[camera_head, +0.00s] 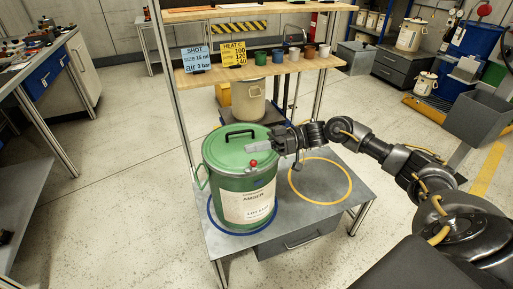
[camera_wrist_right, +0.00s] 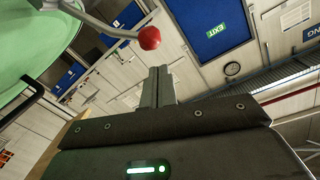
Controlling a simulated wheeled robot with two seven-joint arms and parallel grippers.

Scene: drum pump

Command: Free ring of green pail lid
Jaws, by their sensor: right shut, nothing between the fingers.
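The green pail (camera_head: 212,178) stands upright on the grey table inside a blue floor mark. Its green lid (camera_head: 222,150) is on, with a black handle on top; the lid also shows in the wrist view (camera_wrist_right: 35,45). A grey metal lever with a red ball knob (camera_head: 253,162) sits at the front rim of the lid; the knob also shows in the wrist view (camera_wrist_right: 149,38). My right gripper (camera_head: 250,147) is shut and empty, over the lid's right side near the knob. In the wrist view its fingertips (camera_wrist_right: 158,72) are just beside the knob. My left gripper is out of view.
A yellow ring (camera_head: 348,190) marks bare room on the grey table (camera_head: 310,220). Behind, a wooden shelf (camera_head: 300,66) carries several small cups and two signs. A beige pail (camera_head: 248,103) stands behind the green pail. A shelf post rises at the left.

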